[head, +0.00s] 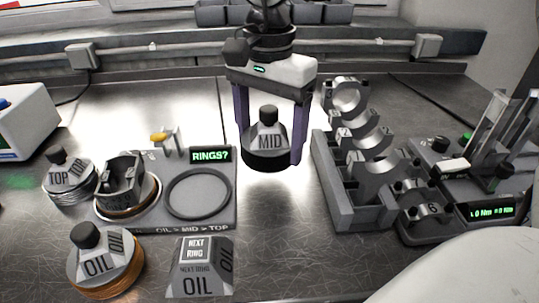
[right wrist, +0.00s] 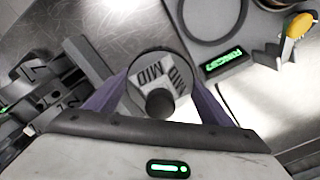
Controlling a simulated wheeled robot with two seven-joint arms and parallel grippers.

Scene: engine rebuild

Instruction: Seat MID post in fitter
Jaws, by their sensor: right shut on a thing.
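The MID post (head: 268,138) is a grey tapered block with a black knob on top and a dark round base. My right gripper (head: 271,157) is shut on it, one purple finger on each side. The right wrist view shows the MID post (right wrist: 155,85) upright between the fingers of the gripper (right wrist: 160,68). I cannot tell whether its base touches the table. The fitter plate (head: 212,221), marked OIL > MID > TOP, is to the left. It has an empty round ring outline (head: 199,194) and a "RINGS?" display (head: 210,156). My left gripper is not in view.
A grey piston (head: 119,180) sits at the plate's left. The TOP post (head: 69,180) and OIL post (head: 104,262) stand nearby, with a "NEXT RING OIL" block (head: 199,268) in front. A rack of bearing caps (head: 343,205) is close on the right, beside a torque display (head: 490,211).

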